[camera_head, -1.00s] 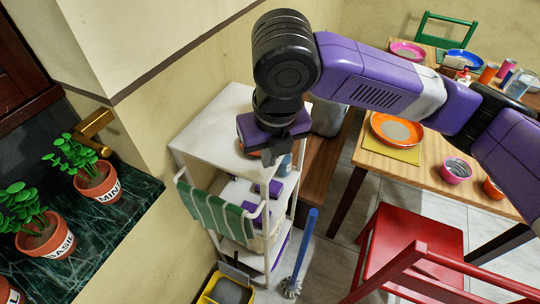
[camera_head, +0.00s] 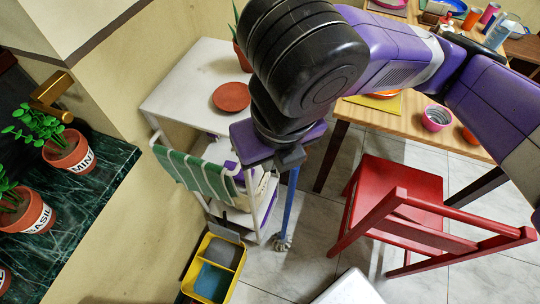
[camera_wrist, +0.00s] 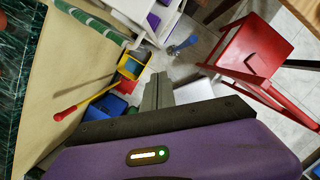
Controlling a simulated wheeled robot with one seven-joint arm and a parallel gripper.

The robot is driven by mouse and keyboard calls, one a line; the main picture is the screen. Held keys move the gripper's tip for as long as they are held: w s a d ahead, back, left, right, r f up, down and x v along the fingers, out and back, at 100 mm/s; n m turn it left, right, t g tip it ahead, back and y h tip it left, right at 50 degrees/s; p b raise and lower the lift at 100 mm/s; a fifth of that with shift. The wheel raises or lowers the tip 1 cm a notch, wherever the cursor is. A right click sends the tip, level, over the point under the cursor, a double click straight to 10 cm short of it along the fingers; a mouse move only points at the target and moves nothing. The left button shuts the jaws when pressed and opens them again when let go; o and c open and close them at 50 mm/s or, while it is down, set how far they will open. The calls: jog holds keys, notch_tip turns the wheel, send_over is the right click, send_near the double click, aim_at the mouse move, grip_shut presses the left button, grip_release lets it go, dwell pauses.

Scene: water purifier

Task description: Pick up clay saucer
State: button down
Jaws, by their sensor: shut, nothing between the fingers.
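The clay saucer (camera_head: 231,97) is a round, flat, reddish-brown disc. It lies on the white top of the cart (camera_head: 190,85) in the head view, left of my arm. My gripper (camera_head: 290,158) is in front of the cart's right side, apart from the saucer and to its lower right in the head view. Its fingers are shut and empty. They also show in the wrist view (camera_wrist: 158,82), pointing towards the floor area. The saucer is not visible in the wrist view.
A potted plant (camera_head: 240,55) stands behind the saucer. A striped green towel (camera_head: 200,175) hangs on the cart's front rail. A yellow caddy (camera_head: 213,270), a blue-handled brush (camera_head: 288,205) and a red chair (camera_head: 400,205) stand nearby. A wooden table (camera_head: 390,120) is at the right.

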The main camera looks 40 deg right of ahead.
jog(key=c, duration=1.3)
grip_release()
jog(key=shift+c, duration=0.2)
jog(key=o, duration=0.4)
jog(key=shift+a+r+p, duration=0.2)
jog(key=shift+r+p, duration=0.15)
jog(key=o, duration=0.7)
jog(key=shift+w+a+r+p, duration=0.25)
jog(key=shift+w+r+p, duration=0.1)
jog(key=shift+r+p, duration=0.25)
jog(key=shift+w+a+r+p, duration=0.2)
jog(key=shift+w+r+p, duration=0.15)
jog(key=shift+r+p, duration=0.25)
jog(key=shift+o, duration=1)
jog(key=w+r+m+g+p, duration=0.1)
jog(key=w+r+m+p, duration=0.2)
jog(key=w, duration=0.4)
jog(key=shift+w+a+m+p, duration=0.15)
jog(key=shift+w+m+p, duration=0.05)
jog(key=shift+m+p, duration=0.25)
jog(key=w+d+f+m+g+p, duration=0.1)
jog(key=w+d+m+p, duration=0.2)
jog(key=w+m, duration=0.7)
jog(key=shift+w+d+g, duration=0.4)
jog(key=shift+w+d, duration=0.2)
jog(key=shift+d, duration=0.6)
